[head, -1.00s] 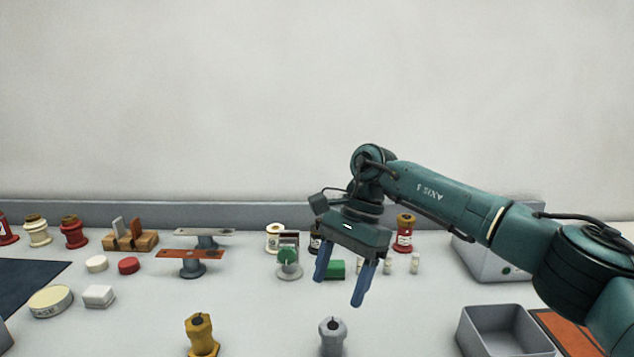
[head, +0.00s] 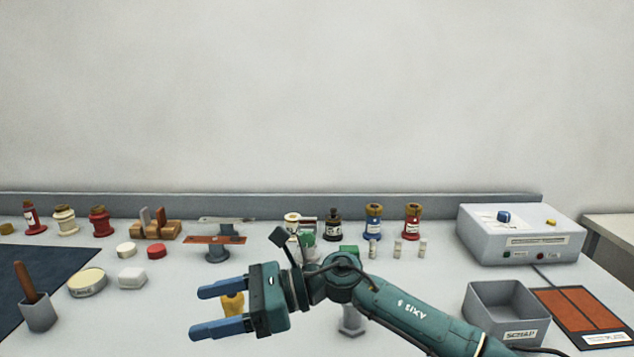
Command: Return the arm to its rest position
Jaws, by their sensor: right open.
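My right arm comes in from the lower right, low over the front of the table. Its right gripper (head: 207,310) points left with its two blue fingers apart and nothing between them. A yellow bushing (head: 233,304) shows partly behind the fingers. A grey bushing (head: 352,320) is mostly hidden behind my right forearm. My left gripper is not in view.
A grey control box (head: 520,238) stands at the back right. A scrap bin (head: 506,306) and an orange plate (head: 585,316) lie in front of it. Bottles and spools line the back edge. A dark mat (head: 45,275) and a round tin (head: 87,284) are at left.

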